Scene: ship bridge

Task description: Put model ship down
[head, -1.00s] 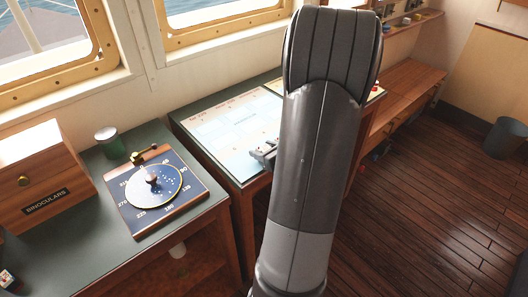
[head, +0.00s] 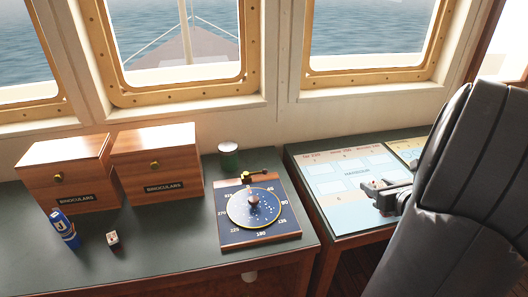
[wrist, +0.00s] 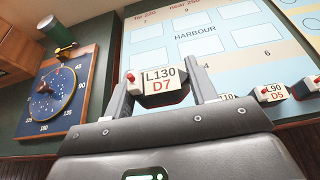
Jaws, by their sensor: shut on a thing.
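My gripper (wrist: 160,92) is shut on a small model ship (wrist: 163,84), a pale block labelled L130 D7 with a red part at its left end. In the head view my gripper (head: 384,194) is over the lower part of the harbour chart (head: 335,188), partly hidden by my dark arm. The chart (wrist: 195,62) has pale numbered boxes and the word HARBOUR. I cannot tell whether the held ship touches the chart. A second model ship (wrist: 273,93), labelled L90 D5, is to the right in the wrist view.
Left of the chart, a round compass-like dial board (head: 258,238) lies on the green desk (head: 165,235). A gap separates desk and chart table.

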